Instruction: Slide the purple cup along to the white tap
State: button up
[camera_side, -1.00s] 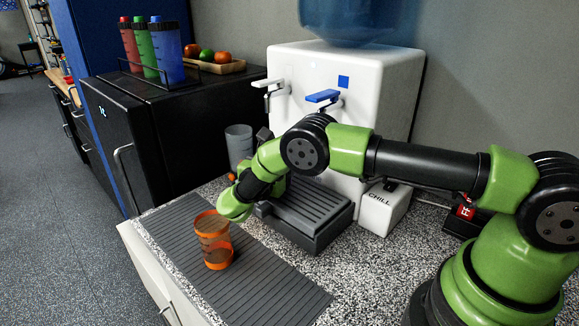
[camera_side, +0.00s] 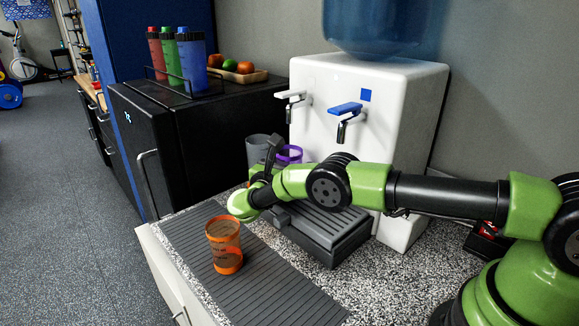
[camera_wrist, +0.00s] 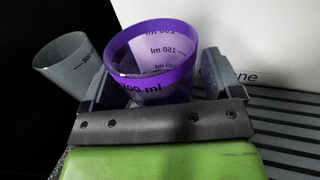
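The purple cup (camera_wrist: 152,72) is upright between the two fingers of my gripper (camera_wrist: 158,80) in the wrist view. The fingers are spread wide, one on each side, with a narrow gap seen at the right finger; contact on the left is unclear. In the side view the purple cup (camera_side: 289,153) shows only its upper part behind my gripper (camera_side: 272,152), below the taps. The white tap (camera_side: 291,95) is on the left of the white dispenser's front, and the blue tap (camera_side: 346,112) is to its right.
A grey cup (camera_side: 257,150) stands close left of the purple cup, also in the wrist view (camera_wrist: 66,62). The dark drip tray (camera_side: 343,247) lies in front of the dispenser (camera_side: 411,88). An orange cup (camera_side: 224,246) stands on the ribbed mat (camera_side: 281,296) nearer the front.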

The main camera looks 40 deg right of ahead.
jog(key=shift+r, duration=0.15)
notch_tip(320, 180, up, 10)
jog(key=shift+f, duration=0.1)
dwell(0.6)
